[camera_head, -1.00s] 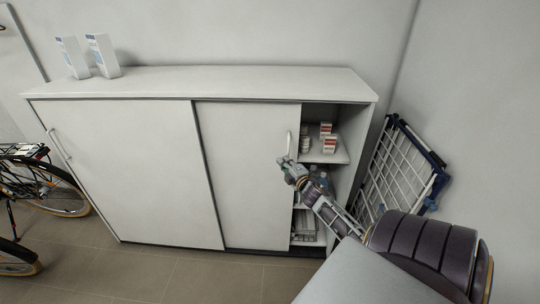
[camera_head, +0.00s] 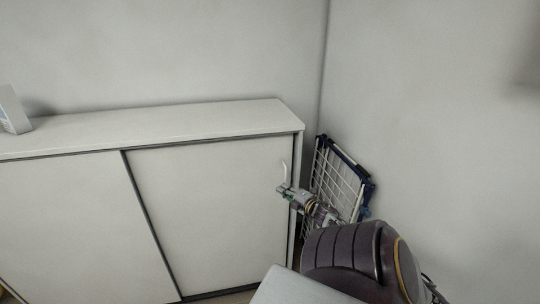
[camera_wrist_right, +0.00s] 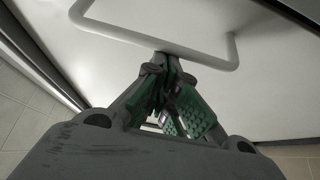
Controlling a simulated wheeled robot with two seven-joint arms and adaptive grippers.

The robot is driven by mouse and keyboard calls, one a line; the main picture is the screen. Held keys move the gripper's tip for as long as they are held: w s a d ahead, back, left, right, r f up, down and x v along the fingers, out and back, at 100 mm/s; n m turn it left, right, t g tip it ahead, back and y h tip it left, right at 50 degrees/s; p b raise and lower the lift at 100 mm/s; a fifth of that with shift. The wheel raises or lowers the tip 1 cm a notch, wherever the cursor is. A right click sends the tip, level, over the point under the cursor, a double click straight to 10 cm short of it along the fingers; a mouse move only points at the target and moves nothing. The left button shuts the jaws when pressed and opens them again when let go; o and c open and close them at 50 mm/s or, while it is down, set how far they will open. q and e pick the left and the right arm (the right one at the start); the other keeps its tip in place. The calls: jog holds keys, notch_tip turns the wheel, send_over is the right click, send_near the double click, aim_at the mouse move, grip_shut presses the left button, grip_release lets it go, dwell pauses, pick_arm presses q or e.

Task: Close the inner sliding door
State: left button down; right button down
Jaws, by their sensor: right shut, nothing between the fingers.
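The inner sliding door (camera_head: 215,210) is the right-hand white panel of the low cabinet. It reaches almost to the cabinet's right side panel, and no shelf contents show beside it. Its white bar handle (camera_head: 284,171) is near the door's right edge; in the right wrist view the handle (camera_wrist_right: 185,47) crosses the top. My right gripper (camera_head: 282,188) is at the lower part of the handle. In the wrist view its green-padded fingers (camera_wrist_right: 165,68) are shut and empty, with the tips at the bar; whether they touch is unclear. My left gripper is not in view.
The outer door (camera_head: 75,230) covers the left part of the cabinet. A white box (camera_head: 13,110) stands on the cabinet top (camera_head: 170,122). A folded drying rack (camera_head: 340,180) leans at the wall just right of the cabinet, close to my right arm.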

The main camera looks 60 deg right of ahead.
jog(key=shift+s+d, duration=0.55)
jog(key=shift+s, duration=0.05)
jog(key=shift+a, duration=0.1)
